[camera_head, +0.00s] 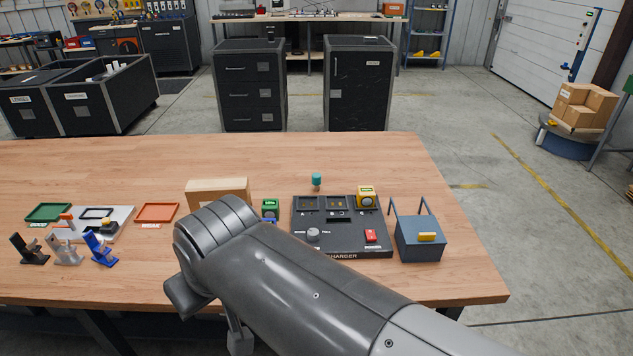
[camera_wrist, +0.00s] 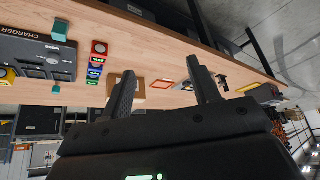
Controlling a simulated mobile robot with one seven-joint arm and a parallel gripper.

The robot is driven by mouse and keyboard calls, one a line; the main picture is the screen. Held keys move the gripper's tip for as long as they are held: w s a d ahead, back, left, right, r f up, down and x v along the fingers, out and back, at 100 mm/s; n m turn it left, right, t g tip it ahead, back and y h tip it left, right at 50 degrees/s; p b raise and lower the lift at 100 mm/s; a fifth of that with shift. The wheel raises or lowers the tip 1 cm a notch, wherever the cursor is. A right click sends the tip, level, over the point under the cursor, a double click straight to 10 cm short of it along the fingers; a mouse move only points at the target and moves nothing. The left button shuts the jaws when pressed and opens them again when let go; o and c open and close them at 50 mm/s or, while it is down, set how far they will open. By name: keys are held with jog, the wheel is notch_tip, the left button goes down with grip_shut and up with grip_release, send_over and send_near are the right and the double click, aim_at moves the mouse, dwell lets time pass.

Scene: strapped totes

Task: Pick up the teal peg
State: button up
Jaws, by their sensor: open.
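The teal peg (camera_head: 317,181) stands upright on the wooden table, just behind the charger panel, in the head view. A small teal piece (camera_wrist: 56,89) beside the charger in the wrist view appears to be the same peg. My gripper (camera_wrist: 162,66) is open, with its two dark fingers spread and nothing between them. It is well apart from the peg, which lies off to the left of the fingers in the wrist view. My arm hides most of the gripper in the head view.
The black charger panel (camera_head: 350,247) holds a yellow block (camera_head: 366,196). A green block (camera_head: 270,209) and a wooden block (camera_head: 205,190) stand left of it. A blue-grey bin (camera_head: 420,243) stands right. Another teal block (camera_wrist: 60,30) shows in the wrist view. The table's back is clear.

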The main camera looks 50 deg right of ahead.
jog(key=w+d+r+m, duration=0.3)
jog(key=w+d, duration=0.4)
jog(key=w, duration=0.4)
jog(key=m+g+h, duration=0.3)
jog(key=m, duration=0.4)
send_over(317, 180)
jog(key=s+a, duration=0.1)
notch_tip(317, 180, down, 16)
jog(key=x, duration=0.4)
jog(key=shift+f, duration=0.35)
jog(key=shift+h, duration=0.3)
jog(key=shift+w+x, duration=0.1)
jog(key=shift+x, duration=1.3)
jog(key=shift+w+x, duration=0.15)
jog(key=shift+x, duration=1.25)
jog(key=shift+a, duration=0.1)
jog(key=shift+c, duration=0.2)
jog(key=c, duration=1.1)
